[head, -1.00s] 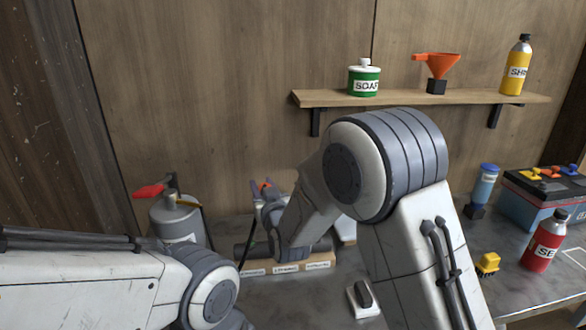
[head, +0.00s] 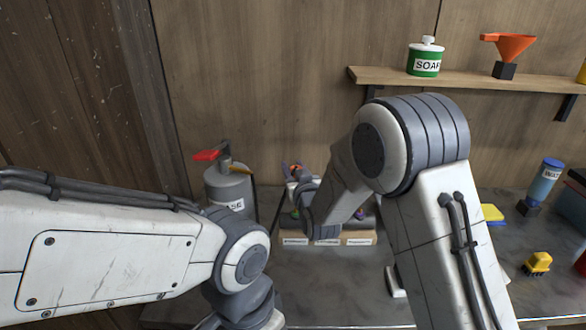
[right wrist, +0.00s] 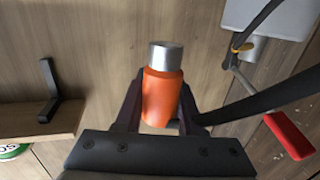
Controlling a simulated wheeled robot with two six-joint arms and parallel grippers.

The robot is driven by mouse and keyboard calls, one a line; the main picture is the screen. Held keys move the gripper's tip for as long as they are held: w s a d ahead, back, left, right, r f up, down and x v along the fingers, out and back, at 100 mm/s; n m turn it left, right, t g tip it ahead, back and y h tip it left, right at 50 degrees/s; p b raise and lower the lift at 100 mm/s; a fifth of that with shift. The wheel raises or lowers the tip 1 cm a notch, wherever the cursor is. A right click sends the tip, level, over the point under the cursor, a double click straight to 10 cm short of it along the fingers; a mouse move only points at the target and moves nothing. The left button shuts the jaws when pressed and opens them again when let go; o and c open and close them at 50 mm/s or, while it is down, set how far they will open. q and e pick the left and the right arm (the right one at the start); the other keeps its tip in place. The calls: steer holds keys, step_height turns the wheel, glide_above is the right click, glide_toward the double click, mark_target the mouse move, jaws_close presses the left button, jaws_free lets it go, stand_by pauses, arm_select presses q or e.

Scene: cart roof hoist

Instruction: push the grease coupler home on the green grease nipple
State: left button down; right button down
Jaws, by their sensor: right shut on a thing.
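My right gripper (right wrist: 158,105) is shut on the orange grease coupler (right wrist: 161,95), whose silver end points up in the right wrist view. In the head view my right gripper (head: 293,177) is small and partly hidden by my right arm, with a bit of orange at its tips. It is above the back of the bench, over the labelled wooden block (head: 328,242). A small green spot that may be the green grease nipple (head: 295,213) shows at the block's left part. The coupler appears apart from it. My left arm shows, but its gripper is out of view.
The grey grease canister (head: 228,190) with a red lever stands left of the block; a black hose runs near the gripper in the right wrist view. A shelf (head: 465,80) holds a soap pot and an orange funnel. A blue bottle and yellow object stand right.

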steer(key=shift+a+f+b, duration=0.1)
steer(key=shift+f+b, duration=1.85)
steer(key=shift+f, duration=0.45)
steer(key=shift+b, duration=0.7)
steer(key=shift+f+b, duration=1.4)
steer(key=shift+f, duration=0.1)
steer(key=shift+c, duration=2.2)
jaws_free()
steer(key=v, duration=1)
steer(key=shift+s+b, duration=0.3)
steer(key=shift+b, duration=0.05)
